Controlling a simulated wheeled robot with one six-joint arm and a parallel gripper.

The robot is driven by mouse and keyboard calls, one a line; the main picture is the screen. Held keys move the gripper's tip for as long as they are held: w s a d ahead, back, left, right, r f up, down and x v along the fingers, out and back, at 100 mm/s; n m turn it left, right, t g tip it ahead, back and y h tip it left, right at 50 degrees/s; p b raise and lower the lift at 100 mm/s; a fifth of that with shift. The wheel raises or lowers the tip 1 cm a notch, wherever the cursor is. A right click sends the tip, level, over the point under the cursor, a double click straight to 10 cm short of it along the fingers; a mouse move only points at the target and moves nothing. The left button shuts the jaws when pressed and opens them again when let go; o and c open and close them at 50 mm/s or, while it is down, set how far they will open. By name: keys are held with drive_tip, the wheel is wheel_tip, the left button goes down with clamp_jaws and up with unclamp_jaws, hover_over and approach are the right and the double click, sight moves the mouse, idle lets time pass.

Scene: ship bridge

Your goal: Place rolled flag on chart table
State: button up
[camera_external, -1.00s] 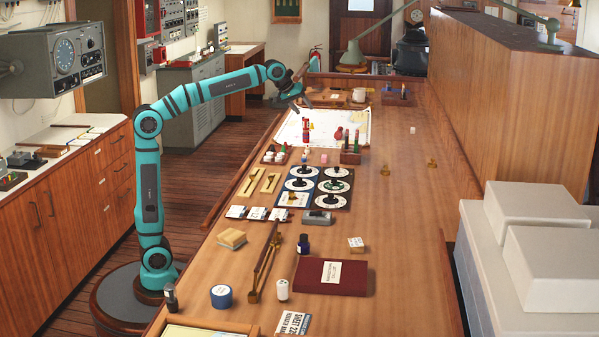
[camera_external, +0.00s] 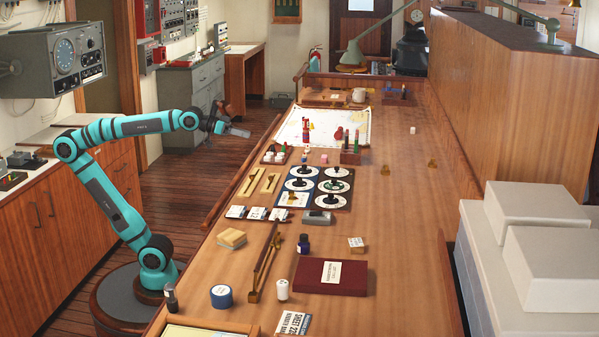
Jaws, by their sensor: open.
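A small upright red roll with lighter bands (camera_external: 306,131) stands on the chart (camera_external: 290,131), which lies spread on the far part of the long wooden table (camera_external: 400,215). It looks like the rolled flag, though it is too small to be sure. A wooden holder (camera_external: 350,158) with red and green upright rolls stands to its right, at the chart's near edge. My gripper (camera_external: 240,132) is open and empty. It is left of the chart, apart from the red roll, and appears to be over the floor beside the table.
Black-and-white dials (camera_external: 334,186), a small tray of white and red pieces (camera_external: 277,154) and wooden strips (camera_external: 250,183) lie nearer than the chart. A dark red book (camera_external: 330,277) lies near the front. The table's right side is mostly clear.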

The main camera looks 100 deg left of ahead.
drive_tip(key=s+d+f+m+t+h, duration=0.1)
drive_tip(key=s+d+f+m, duration=0.1)
drive_tip(key=s, duration=0.3)
drive_tip(key=s+d+f+m+t+h, duration=0.1)
drive_tip(key=s+d+f+m+t, duration=0.1)
drive_tip(key=s+d+f, duration=0.2)
drive_tip(key=shift+s+f, duration=0.25)
drive_tip(key=shift+s, duration=0.1)
